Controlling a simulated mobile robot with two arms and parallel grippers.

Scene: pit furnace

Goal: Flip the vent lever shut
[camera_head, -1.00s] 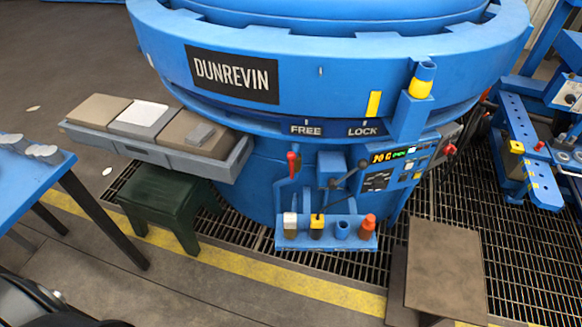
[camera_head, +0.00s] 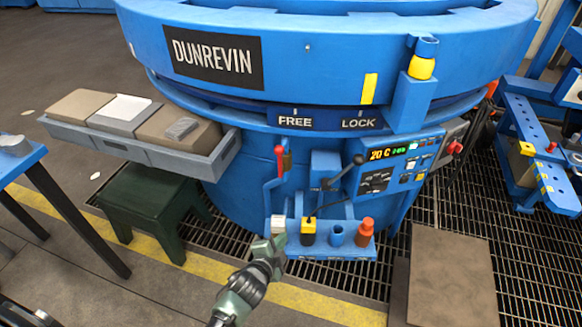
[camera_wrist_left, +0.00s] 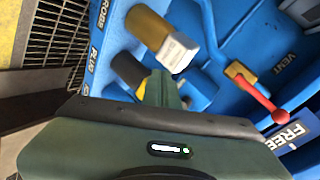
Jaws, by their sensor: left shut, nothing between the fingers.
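The vent lever (camera_head: 279,160) has a red handle and stands upright on the front of the blue furnace, below the FREE mark. In the left wrist view the red lever (camera_wrist_left: 262,98) runs from a brass pivot beside the VENT label to a round knob near the FREE plate. My left gripper (camera_head: 272,243) is shut and empty, below the lever, by the left end of the small tool rack. Its narrow fingers (camera_wrist_left: 160,90) also show in the left wrist view, apart from the lever. My right gripper is not in view.
The blue rack (camera_head: 322,252) holds a white-topped piece, a yellow one and an orange-red one close to my gripper. A black-knobbed lever (camera_head: 345,172) and a control panel (camera_head: 405,162) are to the right. A green stool (camera_head: 150,205) stands left.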

